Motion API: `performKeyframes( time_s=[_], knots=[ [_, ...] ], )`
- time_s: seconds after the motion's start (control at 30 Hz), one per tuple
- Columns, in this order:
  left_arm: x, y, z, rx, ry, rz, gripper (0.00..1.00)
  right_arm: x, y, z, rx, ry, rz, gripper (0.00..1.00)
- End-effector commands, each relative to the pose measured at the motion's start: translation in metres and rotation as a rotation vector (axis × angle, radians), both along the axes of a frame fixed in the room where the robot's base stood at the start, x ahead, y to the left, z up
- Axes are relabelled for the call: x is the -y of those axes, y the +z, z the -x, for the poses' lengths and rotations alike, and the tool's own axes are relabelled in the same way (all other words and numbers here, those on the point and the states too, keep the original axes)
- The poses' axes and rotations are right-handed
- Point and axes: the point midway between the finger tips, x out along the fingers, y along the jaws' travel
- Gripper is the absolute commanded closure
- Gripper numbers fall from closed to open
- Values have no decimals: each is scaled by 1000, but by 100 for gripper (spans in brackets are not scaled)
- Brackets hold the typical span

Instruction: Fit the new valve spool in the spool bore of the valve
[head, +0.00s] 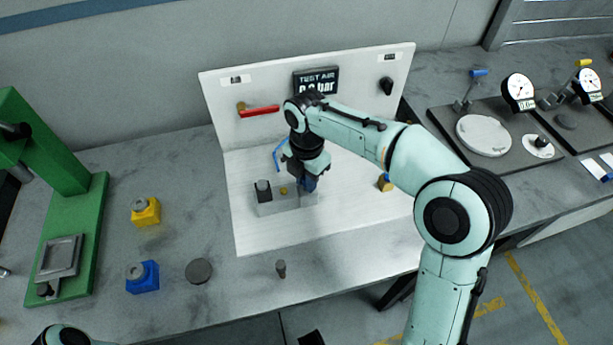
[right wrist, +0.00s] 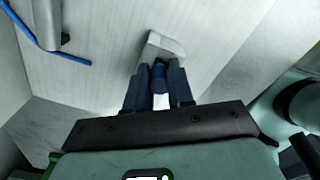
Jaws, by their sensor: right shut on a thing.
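The valve (head: 272,208) is a light grey block on the white board, with a dark part on its left end and a small brass fitting on top. Its pale end (right wrist: 165,44) shows beyond my fingertips in the right wrist view. My right gripper (head: 308,184) is at the valve's right end. My left gripper is not in view.
A small dark grey cylinder (head: 281,268) and a round grey disc (head: 199,271) are on the bench in front. Yellow (head: 146,212) and blue (head: 142,277) blocks stand left, beside a green press (head: 78,235). A red lever (head: 260,111) juts from the back panel.

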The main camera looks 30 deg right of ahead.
Motion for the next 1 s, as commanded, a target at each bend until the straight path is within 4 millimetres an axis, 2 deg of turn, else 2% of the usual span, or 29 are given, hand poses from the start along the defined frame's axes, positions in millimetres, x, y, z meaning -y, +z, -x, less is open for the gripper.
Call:
performKeyframes(
  time_s=[0.17,0.2,0.27,0.3,0.53,0.67,1.0],
  knots=[
    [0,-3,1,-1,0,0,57,0,-5,0,-1,0,0,100],
    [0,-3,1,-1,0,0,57,0,-5,0,-1,0,0,71],
    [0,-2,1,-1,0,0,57,0,-5,0,-1,0,0,52],
    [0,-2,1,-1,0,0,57,0,-5,0,-2,0,1,48],
    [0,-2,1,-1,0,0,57,0,-4,0,-3,-1,1,48],
    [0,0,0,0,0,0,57,0,7,0,0,-1,1,48],
    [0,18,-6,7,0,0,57,-1,82,-1,5,0,-1,48]
  ],
)
